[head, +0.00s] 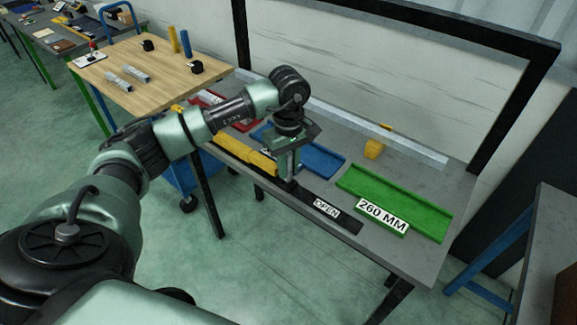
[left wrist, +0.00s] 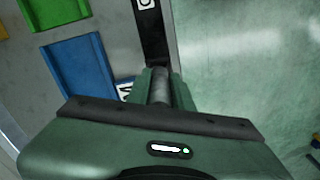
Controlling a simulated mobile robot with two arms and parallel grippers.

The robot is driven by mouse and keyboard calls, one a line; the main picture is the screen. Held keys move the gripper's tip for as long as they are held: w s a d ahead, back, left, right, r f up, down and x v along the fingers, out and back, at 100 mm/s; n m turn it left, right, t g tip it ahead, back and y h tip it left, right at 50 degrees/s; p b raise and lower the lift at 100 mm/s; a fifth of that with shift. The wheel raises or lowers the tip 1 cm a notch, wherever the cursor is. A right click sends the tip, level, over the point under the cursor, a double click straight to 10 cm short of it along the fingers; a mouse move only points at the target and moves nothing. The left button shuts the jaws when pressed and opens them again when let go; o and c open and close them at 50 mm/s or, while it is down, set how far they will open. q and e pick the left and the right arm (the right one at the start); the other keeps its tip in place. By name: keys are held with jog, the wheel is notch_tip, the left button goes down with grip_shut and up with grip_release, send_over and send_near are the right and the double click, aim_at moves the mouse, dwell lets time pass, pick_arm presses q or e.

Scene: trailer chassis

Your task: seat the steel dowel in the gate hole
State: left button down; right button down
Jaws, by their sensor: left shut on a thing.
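My left gripper (head: 287,176) points down over the front edge of the grey bench, near a black strip (head: 310,200) that has an OPEN label. In the left wrist view its fingers (left wrist: 160,90) are shut on a grey steel dowel (left wrist: 160,84), seen between them over the black strip (left wrist: 152,35). In the head view the dowel is hidden by the gripper. I cannot make out the gate hole in either view, nor whether the dowel touches the strip. My right gripper is not in view.
On the bench lie a green tray (head: 430,215) labelled 260 MM, a blue tray (head: 322,160), a red tray (head: 212,98), yellow bars (head: 240,152) left of the gripper and a yellow piece (head: 373,149). A wooden table (head: 150,95) stands at the left.

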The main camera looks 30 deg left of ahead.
aim_at(289, 153)
pick_arm(q)
jog(key=shift+f+b, duration=1)
jog(key=shift+f, duration=0.1)
jog(key=c, duration=1.2)
grip_release()
jog(key=shift+o, duration=0.2)
notch_tip(289, 153, up, 7)
jog(key=shift+w+f+b, duration=0.1)
jog(key=shift+f+b, duration=0.05)
jog(key=shift+b, duration=0.7)
jog(key=shift+r, duration=0.6)
